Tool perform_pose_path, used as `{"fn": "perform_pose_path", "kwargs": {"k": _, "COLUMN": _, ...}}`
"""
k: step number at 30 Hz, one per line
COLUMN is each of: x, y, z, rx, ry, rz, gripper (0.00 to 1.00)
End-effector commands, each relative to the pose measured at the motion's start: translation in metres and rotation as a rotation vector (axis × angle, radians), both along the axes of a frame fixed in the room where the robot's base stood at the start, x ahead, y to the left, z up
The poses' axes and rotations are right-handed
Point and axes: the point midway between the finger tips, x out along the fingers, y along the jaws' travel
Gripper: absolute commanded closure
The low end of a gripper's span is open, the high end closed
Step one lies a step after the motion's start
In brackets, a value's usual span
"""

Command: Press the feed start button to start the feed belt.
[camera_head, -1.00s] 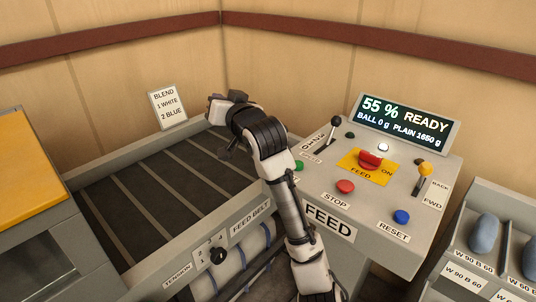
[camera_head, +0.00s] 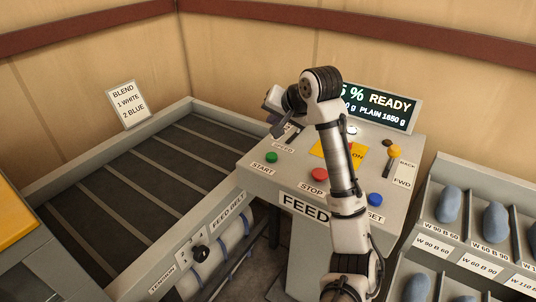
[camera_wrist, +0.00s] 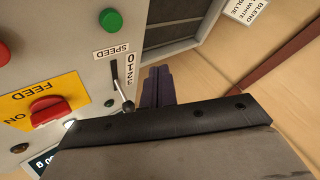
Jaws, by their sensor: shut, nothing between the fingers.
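The green start button (camera_head: 272,158) sits on the front left of the grey feed panel, above its START label (camera_head: 264,169). It also shows in the wrist view (camera_wrist: 110,20). The dark feed belt (camera_head: 150,187) lies left of the panel. My gripper (camera_head: 277,130) is near the panel's back left, close to the speed lever, above and behind the green button and apart from it. In the wrist view my fingers (camera_wrist: 157,85) are together and empty, beside the speed lever (camera_wrist: 127,105).
The red stop button (camera_head: 320,174) and blue reset button (camera_head: 375,200) are along the panel's front. A red switch (camera_wrist: 48,112) sits on a yellow FEED plate (camera_wrist: 40,97). The display (camera_head: 390,108) reads READY, partly hidden by my arm.

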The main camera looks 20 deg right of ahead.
Motion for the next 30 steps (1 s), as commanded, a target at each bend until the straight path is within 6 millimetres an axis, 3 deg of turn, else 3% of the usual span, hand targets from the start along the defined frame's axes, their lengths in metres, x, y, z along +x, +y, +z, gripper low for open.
{"fn": "perform_pose_path", "kwargs": {"k": 11, "x": 0.000, "y": 0.000, "z": -0.015, "rx": -0.001, "ry": -0.001, "rz": 0.000, "gripper": 1.00}}
{"fn": "perform_pose_path", "kwargs": {"k": 22, "x": 0.000, "y": 0.000, "z": -0.067, "rx": -0.002, "ry": -0.003, "rz": 0.000, "gripper": 1.00}}
{"fn": "perform_pose_path", "kwargs": {"k": 30, "x": 0.000, "y": 0.001, "z": -0.087, "rx": 0.000, "ry": -0.002, "rz": 0.002, "gripper": 1.00}}
